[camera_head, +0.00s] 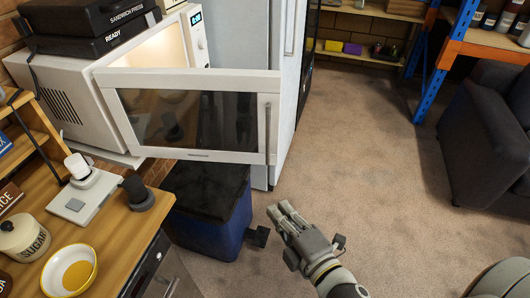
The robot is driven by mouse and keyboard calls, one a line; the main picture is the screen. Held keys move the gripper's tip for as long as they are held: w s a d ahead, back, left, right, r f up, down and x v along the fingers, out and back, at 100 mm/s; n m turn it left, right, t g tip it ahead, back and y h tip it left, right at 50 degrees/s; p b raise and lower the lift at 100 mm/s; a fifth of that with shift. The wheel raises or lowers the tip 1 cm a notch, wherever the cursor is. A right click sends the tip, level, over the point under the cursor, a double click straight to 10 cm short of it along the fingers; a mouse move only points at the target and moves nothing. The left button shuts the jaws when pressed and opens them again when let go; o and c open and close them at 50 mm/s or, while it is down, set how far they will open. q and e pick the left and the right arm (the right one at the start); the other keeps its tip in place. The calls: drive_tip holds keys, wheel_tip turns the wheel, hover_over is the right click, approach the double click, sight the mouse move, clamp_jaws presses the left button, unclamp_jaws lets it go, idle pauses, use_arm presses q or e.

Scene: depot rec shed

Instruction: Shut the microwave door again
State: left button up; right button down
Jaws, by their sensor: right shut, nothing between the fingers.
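The white microwave (60,100) stands at the upper left, its lit inside partly showing. Its door (185,118) has a dark window and a handle (267,130) near its right edge. The door stands open, swung out toward me over a blue bin. My right gripper (280,211) is shut and empty, below and a little right of the door's lower right corner, apart from it. A small dark part shows left of the right gripper, and I cannot tell what it is. My left gripper is not in view.
Black sandwich press boxes (90,45) lie on the microwave. A blue bin (212,215) with a dark top stands under the door. The wooden counter (125,235) holds a scale, a sugar jar and a yellow bowl (69,270).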

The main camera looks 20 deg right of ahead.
wheel_tip(320, 180, up, 7)
drive_tip(key=s+n+t, duration=0.1)
drive_tip(key=w+p, duration=0.2)
drive_tip(key=w, duration=1.1)
drive_tip(key=shift+y, duration=0.3)
drive_tip(key=shift+d, duration=0.2)
